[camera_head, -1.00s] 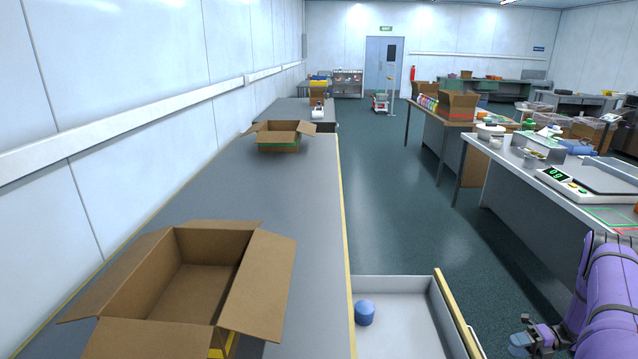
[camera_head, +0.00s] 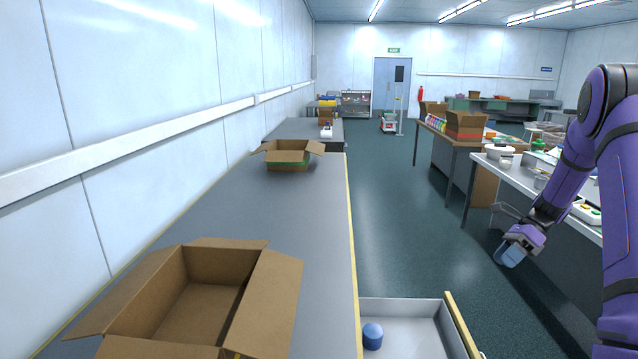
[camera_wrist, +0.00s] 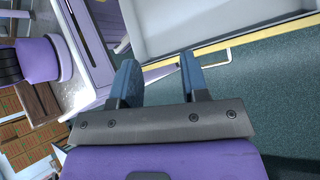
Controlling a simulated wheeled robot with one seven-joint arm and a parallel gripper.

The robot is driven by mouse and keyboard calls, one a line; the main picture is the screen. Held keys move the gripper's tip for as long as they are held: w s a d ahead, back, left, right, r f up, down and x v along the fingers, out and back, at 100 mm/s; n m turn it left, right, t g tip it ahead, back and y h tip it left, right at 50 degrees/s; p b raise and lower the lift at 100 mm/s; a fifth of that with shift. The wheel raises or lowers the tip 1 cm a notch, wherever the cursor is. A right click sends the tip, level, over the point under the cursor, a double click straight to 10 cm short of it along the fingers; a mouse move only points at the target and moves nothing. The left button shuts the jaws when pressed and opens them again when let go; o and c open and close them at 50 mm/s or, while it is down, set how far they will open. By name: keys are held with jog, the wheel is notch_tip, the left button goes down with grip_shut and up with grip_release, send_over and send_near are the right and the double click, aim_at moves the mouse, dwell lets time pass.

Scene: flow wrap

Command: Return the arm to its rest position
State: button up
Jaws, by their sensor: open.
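My purple arm is at the right of the head view, folded with its forearm pointing down and left. My gripper (camera_head: 508,256) hangs over the floor aisle, in front of the right-hand bench. In the wrist view my gripper (camera_wrist: 158,80) shows two blue-grey fingers, apart and with nothing between them. Beyond the fingertips in that view is the edge of the open drawer (camera_wrist: 225,42).
An open cardboard box (camera_head: 190,310) stands on the left grey bench (camera_head: 315,220), with a smaller open box (camera_head: 287,160) farther back. The pale open drawer (camera_head: 415,335) holds a blue cylinder (camera_head: 372,336). The aisle floor (camera_head: 400,220) is clear.

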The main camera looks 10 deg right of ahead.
jog(key=s+a+r+n+h, duration=0.25)
jog(key=a+r+n, duration=0.2)
jog(key=r, duration=0.25)
jog(key=s+a+r+n+t+h, duration=0.1)
jog(key=s+a+r+n, duration=0.2)
jog(key=a+r, duration=0.3)
jog(key=s+a+r+n+h, duration=0.2)
jog(key=s+a+r+n, duration=0.15)
jog(key=a+r, duration=0.3)
jog(key=s+a+r+n+t+h, duration=0.1)
jog(key=s+a+r+n+t, duration=0.2)
jog(key=s+n, duration=0.3)
jog(key=s+a+r+n+t+h, duration=0.2)
jog(key=s+a+n, duration=0.4)
jog(key=s, duration=0.8)
jog(key=shift+s+a+r+n+t, duration=0.15)
jog(key=shift+a+r+n+t, duration=0.15)
jog(key=shift+r+n+t, duration=0.2)
jog(key=shift+h, duration=0.25)
